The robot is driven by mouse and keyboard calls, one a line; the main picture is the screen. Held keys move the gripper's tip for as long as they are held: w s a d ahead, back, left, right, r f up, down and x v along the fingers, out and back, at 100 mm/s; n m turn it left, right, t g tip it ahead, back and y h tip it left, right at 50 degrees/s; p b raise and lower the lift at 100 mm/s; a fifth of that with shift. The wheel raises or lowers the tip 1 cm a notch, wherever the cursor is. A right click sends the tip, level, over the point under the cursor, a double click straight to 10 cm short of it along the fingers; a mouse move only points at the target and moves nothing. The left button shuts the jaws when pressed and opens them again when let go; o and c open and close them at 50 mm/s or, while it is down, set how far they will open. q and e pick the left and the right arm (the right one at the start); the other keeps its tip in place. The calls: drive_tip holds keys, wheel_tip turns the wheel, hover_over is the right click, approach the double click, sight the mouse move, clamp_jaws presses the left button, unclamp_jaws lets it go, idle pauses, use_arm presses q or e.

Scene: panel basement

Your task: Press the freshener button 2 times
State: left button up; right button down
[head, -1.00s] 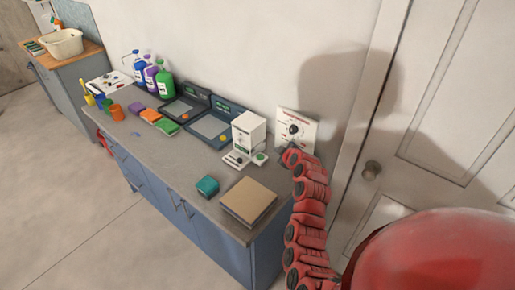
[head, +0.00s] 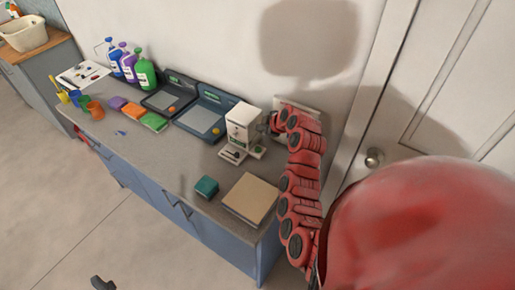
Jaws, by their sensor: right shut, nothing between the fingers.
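A white box-shaped dispenser, which looks like the freshener (head: 240,127), stands upright at the back right of the counter, by the wall. My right gripper (head: 273,123) is shut and empty, close to the right side of the dispenser. I cannot tell whether it touches. It and my red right arm hide part of the dial panel behind. A dark piece at the bottom left edge, probably my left gripper (head: 103,284), barely shows.
A white dial panel (head: 297,106) is behind my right arm. A teal box (head: 206,187) and a tan board (head: 250,199) sit at the counter's front right. Two dark trays (head: 200,121), sponges and bottles (head: 145,74) stand further left. A door with a knob (head: 374,157) is at the right.

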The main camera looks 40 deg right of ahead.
drive_tip(key=f, duration=0.1)
hover_over(261, 150)
wheel_tip(261, 150, down, 5)
drive_tip(key=shift+a+r, duration=0.15)
drive_tip(key=shift+r, duration=0.05)
wheel_tip(261, 150, down, 2)
drive_tip(key=shift+f+b, duration=0.25)
drive_tip(key=shift+b, duration=1)
drive_tip(key=shift+f+b, duration=0.3)
drive_tip(key=shift+b, duration=0.1)
idle(0.5)
drive_tip(key=shift+f+b, duration=0.35)
drive_tip(key=shift+b, duration=0.6)
